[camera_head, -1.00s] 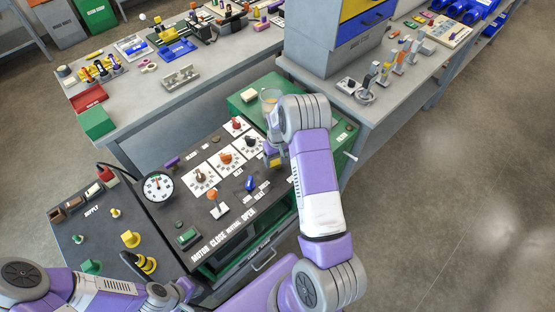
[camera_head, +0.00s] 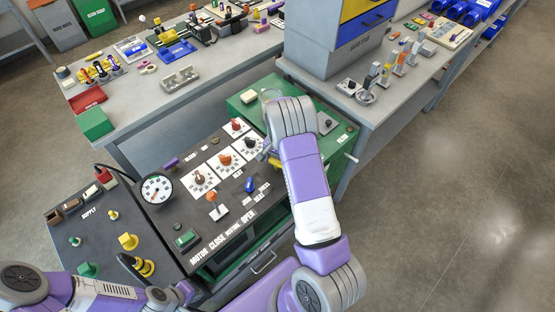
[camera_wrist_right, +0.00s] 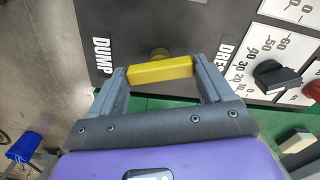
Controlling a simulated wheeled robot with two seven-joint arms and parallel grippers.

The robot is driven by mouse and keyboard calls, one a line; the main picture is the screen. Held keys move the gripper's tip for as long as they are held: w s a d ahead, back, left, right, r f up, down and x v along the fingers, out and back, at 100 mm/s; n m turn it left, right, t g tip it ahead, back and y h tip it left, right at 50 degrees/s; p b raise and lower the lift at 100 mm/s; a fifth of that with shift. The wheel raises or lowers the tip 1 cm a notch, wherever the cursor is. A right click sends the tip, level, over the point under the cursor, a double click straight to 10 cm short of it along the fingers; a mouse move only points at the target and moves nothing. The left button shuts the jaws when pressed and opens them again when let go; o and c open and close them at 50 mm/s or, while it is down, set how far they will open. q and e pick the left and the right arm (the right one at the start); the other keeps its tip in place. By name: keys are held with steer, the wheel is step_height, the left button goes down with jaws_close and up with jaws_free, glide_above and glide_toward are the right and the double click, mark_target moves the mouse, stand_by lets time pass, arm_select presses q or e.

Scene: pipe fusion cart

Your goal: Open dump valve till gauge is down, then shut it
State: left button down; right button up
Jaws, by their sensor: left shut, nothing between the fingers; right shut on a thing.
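The yellow dump valve handle (camera_wrist_right: 160,70) sits beside the DUMP label on the dark panel in the right wrist view. My right gripper (camera_wrist_right: 162,78) is shut on it, one finger at each end of the bar. In the head view the right wrist hides most of this grip; a bit of yellow (camera_head: 275,161) shows at its left edge. The round white gauge (camera_head: 156,188) stands at the panel's left; its needle is too small to read surely. My left gripper (camera_head: 184,291) is low at the bottom left, away from the valve, and looks shut and empty.
The control panel (camera_head: 227,215) carries several knobs, an orange-topped lever (camera_head: 212,196) and a blue handle (camera_head: 250,185). A supply panel (camera_head: 75,222) with yellow and green fittings lies left. Grey workbenches with tools stand behind. The floor at right is clear.

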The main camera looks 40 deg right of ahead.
steer(key=shift+m, duration=1.2)
steer(key=o, duration=1)
steer(key=shift+c, duration=0.2)
steer(key=shift+r+p, duration=0.5)
steer(key=shift+r, duration=3.3)
steer(key=shift+c, duration=0.5)
